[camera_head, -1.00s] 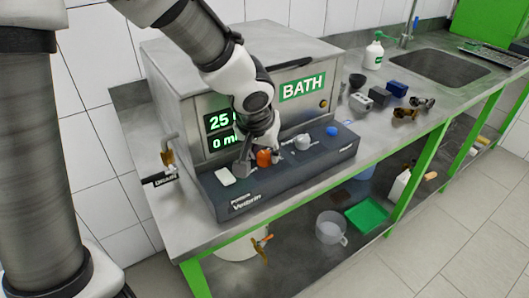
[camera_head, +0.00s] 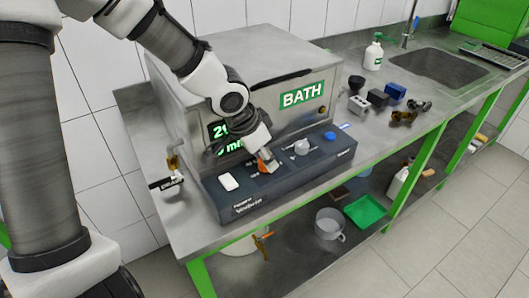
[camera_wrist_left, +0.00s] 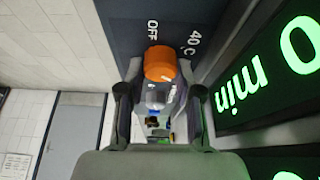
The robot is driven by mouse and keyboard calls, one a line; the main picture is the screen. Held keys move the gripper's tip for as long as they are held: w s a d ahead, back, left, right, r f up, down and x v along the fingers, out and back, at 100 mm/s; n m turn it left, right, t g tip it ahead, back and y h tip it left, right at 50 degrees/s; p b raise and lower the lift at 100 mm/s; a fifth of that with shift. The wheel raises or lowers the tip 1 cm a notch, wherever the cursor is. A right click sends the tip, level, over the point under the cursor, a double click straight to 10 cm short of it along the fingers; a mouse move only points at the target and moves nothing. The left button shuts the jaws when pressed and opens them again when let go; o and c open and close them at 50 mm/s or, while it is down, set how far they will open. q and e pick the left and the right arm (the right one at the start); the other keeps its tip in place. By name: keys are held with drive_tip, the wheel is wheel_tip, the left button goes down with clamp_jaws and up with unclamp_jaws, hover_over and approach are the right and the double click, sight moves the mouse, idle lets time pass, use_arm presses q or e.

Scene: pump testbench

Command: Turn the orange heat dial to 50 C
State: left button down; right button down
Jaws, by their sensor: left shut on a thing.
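The orange heat dial (camera_head: 264,154) sits on the dark control panel at the front of the bath and is partly covered by my left gripper (camera_head: 268,163). The left gripper is shut on the dial. In the left wrist view, the dial (camera_wrist_left: 160,64) shows between the two fingers (camera_wrist_left: 160,95), with the marks OFF and 40 C printed on the panel beyond it. The dial's pointer cannot be made out. The bath's green display (camera_head: 222,130) is partly hidden by my arm; its top line starts with 2.
A white switch (camera_head: 229,182) is left of the dial on the panel. A grey knob (camera_head: 301,147) and a blue knob (camera_head: 330,136) are to its right. A drain tap (camera_head: 174,163) stands at the bath's left side. Several small parts lie on the bench to the right.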

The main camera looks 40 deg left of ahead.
use_arm(q)
drive_tip(key=shift+w, duration=0.1)
idle(0.3)
drive_tip(key=c, duration=0.8)
unclamp_jaws()
drive_tip(key=shift+o, duration=0.2)
drive_tip(key=shift+d, duration=0.15)
